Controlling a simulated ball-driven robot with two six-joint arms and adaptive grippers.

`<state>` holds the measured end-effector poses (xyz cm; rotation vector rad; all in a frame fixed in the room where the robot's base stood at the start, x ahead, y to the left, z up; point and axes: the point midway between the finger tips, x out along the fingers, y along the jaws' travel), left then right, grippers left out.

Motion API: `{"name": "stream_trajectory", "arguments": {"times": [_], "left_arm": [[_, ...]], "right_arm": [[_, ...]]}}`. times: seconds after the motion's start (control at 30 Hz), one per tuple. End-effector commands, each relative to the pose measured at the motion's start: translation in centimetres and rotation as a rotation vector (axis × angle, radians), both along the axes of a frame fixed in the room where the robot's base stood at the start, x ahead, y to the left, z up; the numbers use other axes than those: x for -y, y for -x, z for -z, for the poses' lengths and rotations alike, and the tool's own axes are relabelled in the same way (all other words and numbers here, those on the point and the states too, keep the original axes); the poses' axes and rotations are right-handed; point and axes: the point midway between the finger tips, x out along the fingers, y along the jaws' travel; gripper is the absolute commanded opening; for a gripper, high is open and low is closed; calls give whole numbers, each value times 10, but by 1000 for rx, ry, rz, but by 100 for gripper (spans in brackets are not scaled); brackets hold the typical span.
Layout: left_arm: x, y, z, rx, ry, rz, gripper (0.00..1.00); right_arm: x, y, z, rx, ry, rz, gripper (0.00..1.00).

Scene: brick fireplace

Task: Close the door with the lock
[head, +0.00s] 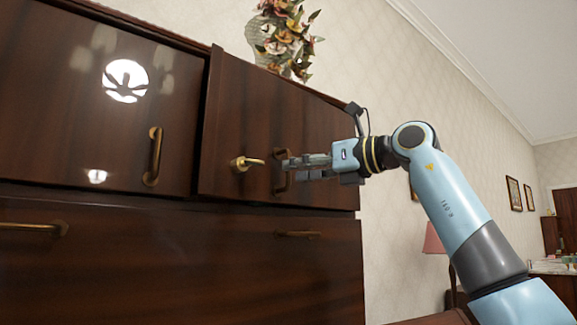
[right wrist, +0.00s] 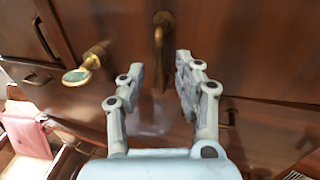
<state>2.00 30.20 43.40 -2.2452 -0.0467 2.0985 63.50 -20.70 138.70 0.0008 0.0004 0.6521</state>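A glossy dark wood cabinet door (head: 240,110) stands slightly proud of the panel to its left, so it looks a little ajar. It carries a brass lock piece (head: 245,163) near its left edge and an upright brass handle (head: 281,172) further right. My right gripper (head: 290,164) is at this handle. In the right wrist view, the handle (right wrist: 159,45) shows between the two open fingers (right wrist: 159,75), with gaps at both sides. The round-ended lock piece (right wrist: 86,66) is left of the fingers there. My left gripper is out of view.
A left cabinet panel (head: 80,110) has its own brass handle (head: 153,157). Lower fronts with flat handles (head: 298,234) lie below. A flower vase (head: 270,45) stands on top. A pink lamp (head: 433,240) is beyond my right arm.

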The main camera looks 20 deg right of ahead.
Motion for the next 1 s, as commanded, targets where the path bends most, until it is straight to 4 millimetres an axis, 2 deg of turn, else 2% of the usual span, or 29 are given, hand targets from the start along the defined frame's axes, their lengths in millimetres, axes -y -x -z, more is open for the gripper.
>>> {"name": "stream_trajectory", "arguments": {"times": [0.2, 0.53, 0.8, 1.0], "left_arm": [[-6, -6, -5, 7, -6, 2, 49], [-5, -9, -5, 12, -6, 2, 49], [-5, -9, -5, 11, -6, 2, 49], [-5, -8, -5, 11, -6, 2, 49]], "right_arm": [[-16, -20, 0, -1, -1, 0, 33], [-18, -24, 1, 1, 1, 0, 33], [-18, -23, 1, 1, 1, 0, 0], [-18, -23, 1, 1, 1, 0, 0]]}}
